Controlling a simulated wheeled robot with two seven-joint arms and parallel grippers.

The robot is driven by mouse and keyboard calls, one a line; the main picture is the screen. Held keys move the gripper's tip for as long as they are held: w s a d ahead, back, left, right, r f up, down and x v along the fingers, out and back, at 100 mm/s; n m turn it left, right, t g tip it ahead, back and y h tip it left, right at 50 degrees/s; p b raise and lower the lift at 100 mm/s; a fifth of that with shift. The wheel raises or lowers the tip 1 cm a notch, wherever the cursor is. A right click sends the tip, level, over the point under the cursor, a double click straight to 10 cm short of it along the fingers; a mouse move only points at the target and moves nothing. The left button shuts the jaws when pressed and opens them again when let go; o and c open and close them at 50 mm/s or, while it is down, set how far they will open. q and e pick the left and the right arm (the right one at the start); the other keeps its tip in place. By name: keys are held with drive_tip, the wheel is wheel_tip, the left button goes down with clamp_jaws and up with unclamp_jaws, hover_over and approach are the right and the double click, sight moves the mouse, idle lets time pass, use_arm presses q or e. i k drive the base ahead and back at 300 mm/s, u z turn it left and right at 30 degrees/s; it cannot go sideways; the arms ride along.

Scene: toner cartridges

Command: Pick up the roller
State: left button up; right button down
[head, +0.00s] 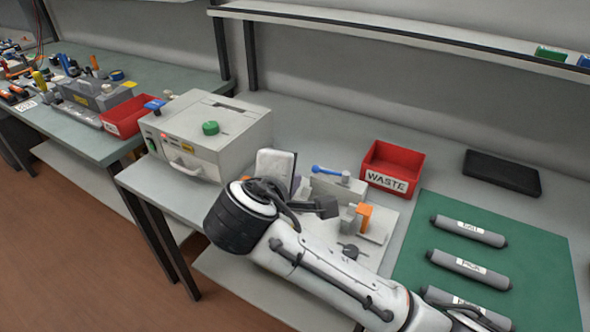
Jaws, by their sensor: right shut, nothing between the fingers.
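Several grey rollers with dark ends and white labels lie on a green mat (555,262) at the right. The back roller (468,231) and the middle roller (469,269) show whole. The front roller (480,311) is partly hidden behind my right arm. The label wording is too small to read surely. My right gripper (328,207) is shut and empty, over the light fixture plate left of the mat, well apart from the rollers. My arm partly hides it and the fixture. My left gripper is not in view.
A red WASTE bin (392,168) and a black tray (502,172) stand behind the mat. A fixture with an orange block (365,215) and a blue-handled part (330,171) is near my gripper. A grey machine (207,135) with a green knob stands at left.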

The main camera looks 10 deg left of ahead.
sight(504, 323)
drive_tip(key=k, duration=1)
